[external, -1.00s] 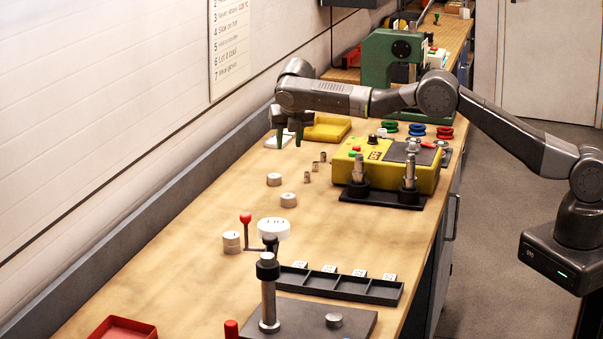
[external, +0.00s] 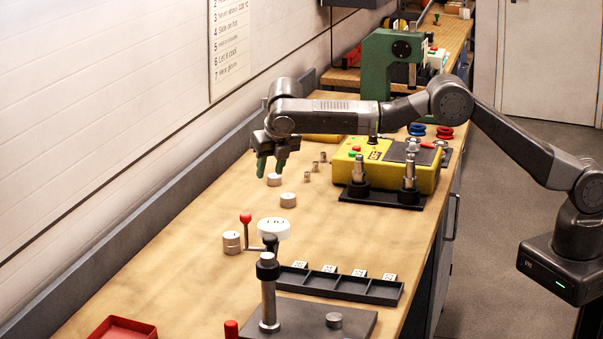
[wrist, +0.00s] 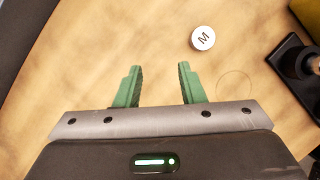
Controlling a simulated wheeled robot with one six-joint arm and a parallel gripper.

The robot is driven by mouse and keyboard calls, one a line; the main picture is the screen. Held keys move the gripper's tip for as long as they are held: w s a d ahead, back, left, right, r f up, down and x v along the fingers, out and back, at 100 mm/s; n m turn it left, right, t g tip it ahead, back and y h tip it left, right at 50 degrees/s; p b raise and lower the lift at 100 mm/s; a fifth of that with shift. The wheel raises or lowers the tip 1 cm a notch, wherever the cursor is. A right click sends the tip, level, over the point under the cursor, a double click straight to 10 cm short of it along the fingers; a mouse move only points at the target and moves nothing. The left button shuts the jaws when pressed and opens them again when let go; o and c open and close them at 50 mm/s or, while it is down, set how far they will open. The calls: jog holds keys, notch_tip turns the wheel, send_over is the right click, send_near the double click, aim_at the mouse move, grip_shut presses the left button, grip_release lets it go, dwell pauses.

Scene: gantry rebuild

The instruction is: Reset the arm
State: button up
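My gripper (external: 271,166) has green fingers and hangs over the far left part of the wooden bench (external: 190,240), pointing down. In the wrist view its two fingers (wrist: 159,88) stand apart with bare wood between them, so it is open and empty. My arm reaches across the bench from the right, bent at the elbow. A small white-topped disc marked M (wrist: 203,38) lies just beyond the right finger in the wrist view. In the external view a pale disc (external: 274,180) sits right by the fingertips; I cannot tell whether they touch.
Another disc (external: 288,200) lies nearby. Nearer are a black post stand (external: 268,290), a compartment tray (external: 340,288) and a red tray (external: 125,328). A green press (external: 380,60) is behind. The wall is at left.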

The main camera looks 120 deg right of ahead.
jog(key=w+a+n+b, duration=0.2)
jog(key=w+a, duration=0.3)
jog(key=a, duration=0.6)
jog(key=shift+t, duration=0.4)
jog(key=f, duration=0.6)
jog(key=f+p, duration=0.1)
jog(key=f, duration=0.2)
jog(key=shift+w+a+f, duration=0.1)
jog(key=shift+w+f, duration=0.1)
jog(key=shift+w, duration=0.05)
